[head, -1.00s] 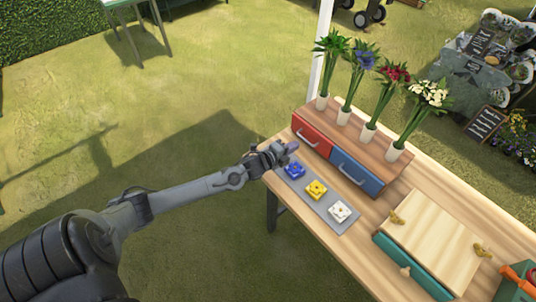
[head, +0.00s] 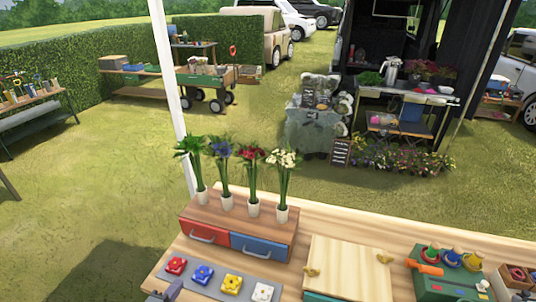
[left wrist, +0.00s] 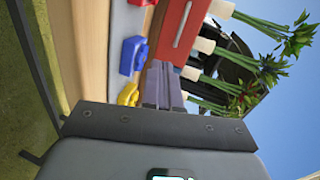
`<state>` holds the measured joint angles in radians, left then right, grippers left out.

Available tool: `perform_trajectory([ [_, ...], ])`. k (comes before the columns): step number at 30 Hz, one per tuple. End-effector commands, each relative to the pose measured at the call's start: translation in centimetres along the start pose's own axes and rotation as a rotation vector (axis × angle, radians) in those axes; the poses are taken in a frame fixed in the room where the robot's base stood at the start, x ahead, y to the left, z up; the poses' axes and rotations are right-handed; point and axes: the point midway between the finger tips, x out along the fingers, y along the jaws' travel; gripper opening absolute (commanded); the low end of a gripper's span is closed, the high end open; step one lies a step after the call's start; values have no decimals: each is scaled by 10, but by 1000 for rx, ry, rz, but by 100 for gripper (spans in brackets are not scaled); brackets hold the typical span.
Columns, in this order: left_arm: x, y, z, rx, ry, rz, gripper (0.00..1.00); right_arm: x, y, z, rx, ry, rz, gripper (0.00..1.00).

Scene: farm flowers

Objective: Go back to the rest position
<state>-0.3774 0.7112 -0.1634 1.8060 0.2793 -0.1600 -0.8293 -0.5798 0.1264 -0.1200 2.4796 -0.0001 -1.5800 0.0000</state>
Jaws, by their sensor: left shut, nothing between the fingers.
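My left gripper (head: 172,291) shows only in part at the bottom left of the head view, near the front left end of the wooden table. In the left wrist view its two grey-purple fingers (left wrist: 163,84) are together and empty. Past them are a blue button (left wrist: 132,55), a yellow button (left wrist: 129,92) and a red drawer (left wrist: 187,28). The fingers look apart from the drawer. My right gripper is in neither view.
On the table, a grey mat (head: 222,286) bears red, blue, yellow and white buttons. A drawer box (head: 255,221) with several flower vases stands behind it. A wooden board (head: 348,262) and a green crate (head: 432,288) lie to the right. Open grass lies left.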

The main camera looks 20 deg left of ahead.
Motion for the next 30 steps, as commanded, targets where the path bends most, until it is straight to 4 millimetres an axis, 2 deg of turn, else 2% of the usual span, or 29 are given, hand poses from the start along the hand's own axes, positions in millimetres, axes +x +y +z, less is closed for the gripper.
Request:
perform_trajectory([
  [4, -28, 23, -62, -190, 16, 46, 0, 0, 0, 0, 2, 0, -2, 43],
  [7, -54, 34, -108, -408, -24, 165, 0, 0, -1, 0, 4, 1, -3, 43],
  [9, -75, 38, -135, -578, -74, 274, 0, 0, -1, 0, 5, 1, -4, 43],
  [12, -106, 38, -162, -784, -160, 425, 0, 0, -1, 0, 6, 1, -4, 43],
  [15, -134, 35, -178, -936, -259, 555, 0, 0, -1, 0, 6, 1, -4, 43],
  [18, -159, 31, -185, -1036, -360, 655, 0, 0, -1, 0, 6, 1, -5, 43],
  [22, -189, 33, -184, -1107, -510, 761, 0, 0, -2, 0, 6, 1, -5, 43],
  [25, -212, 47, -179, -1161, -676, 838, 0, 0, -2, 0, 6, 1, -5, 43],
  [26, -215, 41, -179, -1193, -701, 833, 0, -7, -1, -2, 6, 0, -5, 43],
  [27, -219, 21, -181, -1188, -690, 830, 0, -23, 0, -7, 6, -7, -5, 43],
  [30, -225, -2, -182, -1185, -688, 830, 0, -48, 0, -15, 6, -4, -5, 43],
])
